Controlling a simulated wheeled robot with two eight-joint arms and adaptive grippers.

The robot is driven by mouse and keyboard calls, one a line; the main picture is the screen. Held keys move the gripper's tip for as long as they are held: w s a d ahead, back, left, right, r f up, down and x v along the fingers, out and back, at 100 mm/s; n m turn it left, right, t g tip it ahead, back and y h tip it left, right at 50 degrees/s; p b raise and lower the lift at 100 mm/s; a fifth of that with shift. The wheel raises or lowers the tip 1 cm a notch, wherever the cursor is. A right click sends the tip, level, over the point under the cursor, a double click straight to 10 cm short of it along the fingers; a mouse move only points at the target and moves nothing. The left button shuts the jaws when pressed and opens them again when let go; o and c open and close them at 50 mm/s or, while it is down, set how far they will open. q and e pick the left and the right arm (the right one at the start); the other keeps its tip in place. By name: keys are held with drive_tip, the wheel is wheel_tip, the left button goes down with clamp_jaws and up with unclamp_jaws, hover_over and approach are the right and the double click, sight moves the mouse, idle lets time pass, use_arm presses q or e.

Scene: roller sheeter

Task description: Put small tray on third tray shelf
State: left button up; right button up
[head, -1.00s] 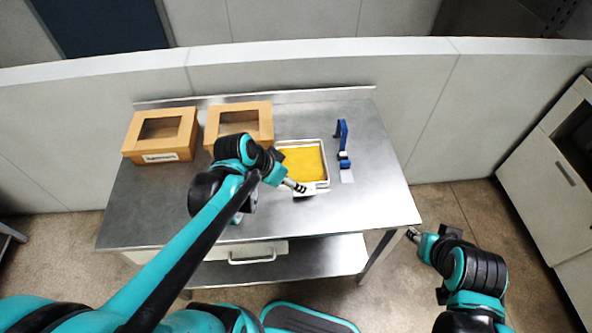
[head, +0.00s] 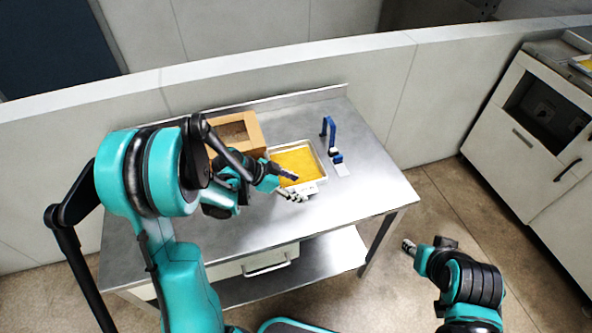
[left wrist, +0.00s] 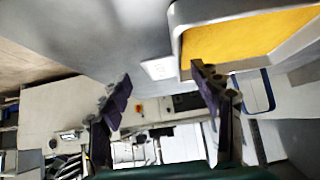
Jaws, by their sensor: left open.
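The small tray (head: 323,156) is a pale shallow tray with a yellow sheet in it, lying on the steel table. It also shows in the left wrist view (left wrist: 178,22) at the upper right, close to the fingers. My left gripper (head: 294,186) is at the tray's near edge in the head view. In the left wrist view its two fingers (left wrist: 160,92) are spread with nothing between them, apart from the tray. My right gripper (head: 408,245) hangs right of the table, small and empty-looking. No tray shelf can be made out for certain.
A cardboard box (head: 254,124) with a window stands left of the tray. A blue tool (head: 329,135) stands right of it. The table's right part (head: 375,190) is clear. A white cabinet (head: 510,110) with an opening and another yellow-filled tray (head: 584,62) on top stands at the right.

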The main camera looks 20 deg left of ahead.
sight(304, 189)
use_arm(q)
drive_tip(key=b+x, duration=0.1)
drive_tip(key=x, duration=0.2)
drive_tip(key=shift+w+d+f, duration=0.15)
drive_tip(key=shift+w+f, duration=0.1)
drive_tip(key=shift+f, duration=0.05)
drive_tip(key=shift+r, duration=0.15)
clamp_jaws()
drive_tip(key=shift+r, duration=0.2)
